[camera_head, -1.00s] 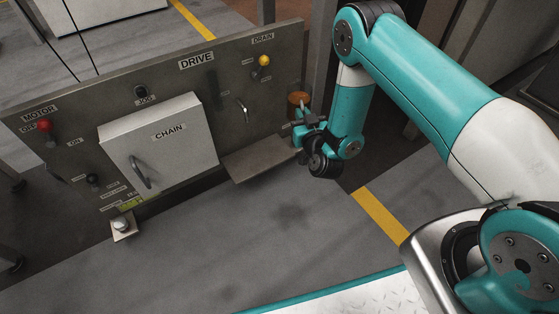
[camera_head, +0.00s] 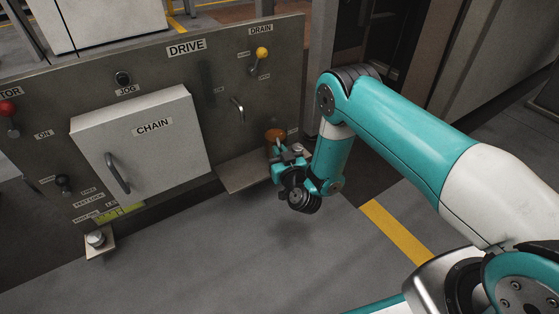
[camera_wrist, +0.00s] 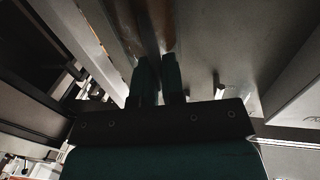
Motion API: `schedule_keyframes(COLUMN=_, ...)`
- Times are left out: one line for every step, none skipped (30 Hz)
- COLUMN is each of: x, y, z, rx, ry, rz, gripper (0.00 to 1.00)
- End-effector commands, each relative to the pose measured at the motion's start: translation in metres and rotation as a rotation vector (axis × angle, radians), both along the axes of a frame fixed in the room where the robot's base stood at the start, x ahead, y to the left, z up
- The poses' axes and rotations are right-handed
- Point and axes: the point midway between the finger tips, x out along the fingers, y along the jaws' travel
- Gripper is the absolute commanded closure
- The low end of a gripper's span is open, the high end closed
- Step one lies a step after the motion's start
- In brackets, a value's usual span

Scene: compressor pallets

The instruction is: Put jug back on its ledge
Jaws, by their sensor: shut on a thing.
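The jug (camera_head: 273,135) holds amber-brown liquid and shows only in part behind my gripper (camera_head: 279,155). My gripper is shut on it near the right end of the ledge (camera_head: 236,178). The ledge is a bare metal shelf at the foot of the DRIVE panel, below a small hooked spout (camera_head: 237,108). I cannot tell whether the jug's base touches the ledge, because my gripper and wrist hide it. In the wrist view my fingers (camera_wrist: 158,82) lie close together against a brownish, glassy surface of the jug (camera_wrist: 140,25).
The grey panel (camera_head: 215,95) stands behind the ledge. To the left are the CHAIN cover (camera_head: 145,140) with its handle, and a small shelf with a round knob (camera_head: 96,239). A yellow-knobbed DRAIN lever (camera_head: 261,55) sits above. A post (camera_head: 318,60) stands to the right. The floor in front is clear.

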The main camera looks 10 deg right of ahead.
Motion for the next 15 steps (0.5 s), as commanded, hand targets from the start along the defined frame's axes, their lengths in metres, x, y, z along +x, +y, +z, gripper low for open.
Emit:
schedule_keyframes(x=0.0002, y=-0.0001, z=-0.0099, rx=0.0, ry=-0.001, rz=0.0, gripper=1.0)
schedule_keyframes(x=0.0003, y=-0.0001, z=-0.0099, rx=0.0, ry=-0.001, rz=0.0, gripper=1.0)
schedule_keyframes(x=0.0004, y=-0.0001, z=-0.0086, rx=0.0, ry=-0.001, rz=0.0, gripper=1.0)
schedule_keyframes(x=0.0004, y=-0.0001, z=-0.0074, rx=0.0, ry=-0.001, rz=0.0, gripper=1.0)
schedule_keyframes(x=0.0004, y=-0.0001, z=-0.0068, rx=0.0, ry=-0.001, rz=0.0, gripper=1.0)
schedule_keyframes(x=0.0003, y=-0.0001, z=-0.0067, rx=0.0, ry=-0.001, rz=0.0, gripper=1.0)
schedule_keyframes(x=0.0003, y=-0.0001, z=-0.0067, rx=0.0, ry=-0.001, rz=0.0, gripper=1.0)
schedule_keyframes(x=0.0003, y=-0.0001, z=-0.0068, rx=0.0, ry=-0.001, rz=0.0, gripper=1.0)
schedule_keyframes(x=0.0002, y=-0.0001, z=-0.0075, rx=0.0, ry=-0.001, rz=0.0, gripper=1.0)
schedule_keyframes(x=0.0002, y=-0.0001, z=-0.0085, rx=0.0, ry=-0.001, rz=0.0, gripper=1.0)
schedule_keyframes(x=0.0001, y=-0.0002, z=-0.0098, rx=0.0, ry=-0.001, rz=0.0, gripper=1.0)
schedule_keyframes(x=0.0001, y=-0.0002, z=-0.0112, rx=0.0, ry=-0.001, rz=0.0, gripper=1.0)
schedule_keyframes(x=0.0001, y=-0.0001, z=-0.0105, rx=0.0, ry=0.0, rz=0.0, gripper=0.86)
schedule_keyframes(x=0.0001, y=-0.0001, z=-0.01, rx=0.0, ry=0.0, rz=0.0, gripper=0.79)
schedule_keyframes(x=0.0001, y=-0.0001, z=-0.01, rx=0.0, ry=0.0, rz=0.0, gripper=0.7)
